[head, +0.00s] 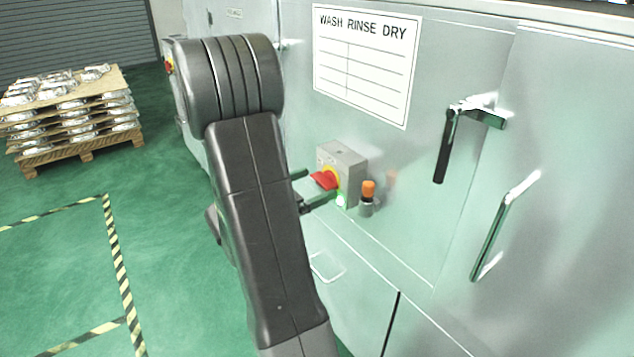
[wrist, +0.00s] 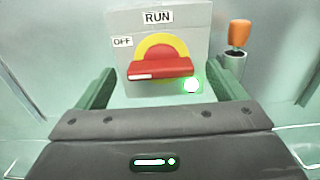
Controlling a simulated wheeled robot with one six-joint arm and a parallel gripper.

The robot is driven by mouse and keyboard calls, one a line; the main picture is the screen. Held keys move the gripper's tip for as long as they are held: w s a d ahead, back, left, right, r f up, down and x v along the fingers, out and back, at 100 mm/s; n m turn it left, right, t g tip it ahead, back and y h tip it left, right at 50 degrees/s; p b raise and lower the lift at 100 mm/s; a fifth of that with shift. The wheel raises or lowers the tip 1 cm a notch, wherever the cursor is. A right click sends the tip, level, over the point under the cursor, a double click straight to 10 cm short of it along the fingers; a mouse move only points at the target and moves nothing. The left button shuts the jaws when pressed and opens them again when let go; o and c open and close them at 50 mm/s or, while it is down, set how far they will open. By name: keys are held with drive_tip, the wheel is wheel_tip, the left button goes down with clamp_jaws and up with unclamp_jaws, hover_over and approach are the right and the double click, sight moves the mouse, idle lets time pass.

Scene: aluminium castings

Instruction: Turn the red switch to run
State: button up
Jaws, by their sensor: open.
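The red switch (head: 324,180) is a red handle on a yellow disc, on a grey box fixed to the machine's front. In the wrist view the red handle (wrist: 160,68) lies nearly level, its white-marked end pointing left, below the OFF label (wrist: 122,42). The RUN label (wrist: 158,17) is above the disc. A lit lamp (wrist: 192,85) glows at the box's lower right. My gripper (head: 303,190) is open in front of the switch. In the wrist view its fingers (wrist: 166,88) stand left and right of the handle, with no contact visible.
An orange-topped fitting (head: 368,192) sticks out just right of the switch box. Door handles (head: 443,145) are farther right on the machine. A pallet of castings (head: 70,132) stands on the green floor at left, which is otherwise mostly clear.

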drive_tip(key=shift+x, duration=0.9)
drive_tip(key=shift+c, duration=0.4)
drive_tip(key=c, duration=0.9)
drive_tip(key=shift+f, duration=0.1)
